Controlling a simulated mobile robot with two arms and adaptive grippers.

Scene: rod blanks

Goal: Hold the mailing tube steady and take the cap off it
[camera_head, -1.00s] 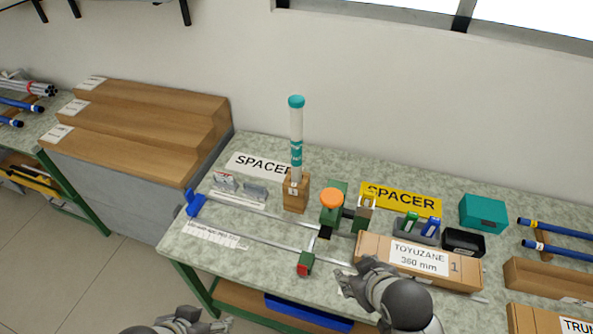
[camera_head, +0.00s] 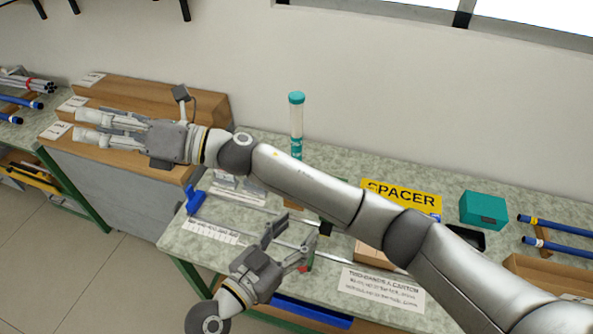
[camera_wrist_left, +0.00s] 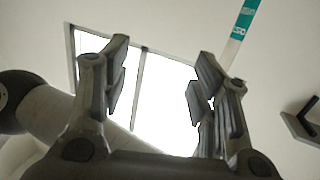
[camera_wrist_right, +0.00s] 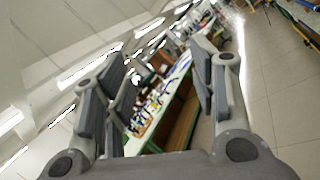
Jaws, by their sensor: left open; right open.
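The mailing tube (camera_head: 296,122) stands upright on the bench, pale with teal bands, and its teal cap (camera_head: 296,97) is on top. Part of the tube with a teal band also shows in the left wrist view (camera_wrist_left: 241,28), up and right of the fingers. My left gripper (camera_head: 291,238) is open and empty over the front of the bench, apart from the tube. My right gripper (camera_head: 82,126) is open and empty at the far left, by the wooden steps, well away from the tube.
My right arm spans the bench and hides much of its middle. The wooden steps (camera_head: 140,107) stand left. A yellow SPACER sign (camera_head: 400,194), a teal box (camera_head: 483,210) and blue rods (camera_head: 560,228) are at the right. A blue clamp (camera_head: 194,201) sits at the bench's left end.

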